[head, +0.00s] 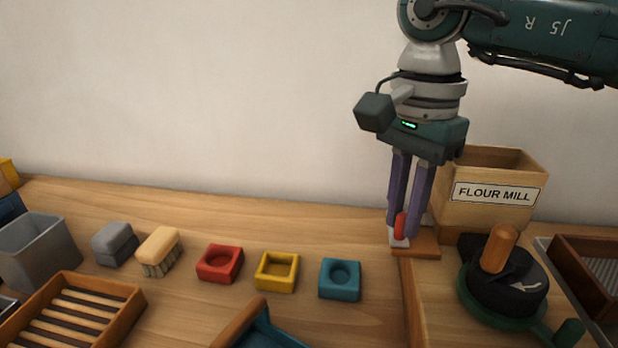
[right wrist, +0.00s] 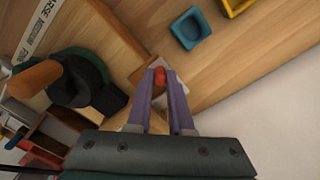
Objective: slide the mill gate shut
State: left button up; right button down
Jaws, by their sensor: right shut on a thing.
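The flour mill is a wooden box (head: 495,195) labelled FLOUR MILL, at the right of the head view. At its front left foot is a wooden ledge (head: 428,243) with a small white plate (head: 397,242) and an upright red knob (head: 400,226), apparently the gate's handle. My right gripper (head: 406,225) points down from above and is shut on the red knob. The knob also shows between its purple fingertips in the right wrist view (right wrist: 159,74). The gate's opening is hidden, so its position is unclear. My left gripper is out of view.
A dark hand mill with a wooden handle (head: 498,248) stands in front of the box. A wooden tray (head: 590,270) is right of it. Red (head: 220,263), yellow (head: 277,271) and teal (head: 340,278) blocks, a brush (head: 159,250) and a slatted crate (head: 125,296) lie left.

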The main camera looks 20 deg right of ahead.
jog(key=shift+s+d, duration=0.4)
jog(key=shift+d, duration=0.2)
jog(key=shift+s+d, duration=0.35)
jog(key=shift+d, duration=0.25)
jog(key=c, duration=0.8)
grip_release()
jog(key=shift+d, duration=0.1)
notch_tip(320, 180, up, 10)
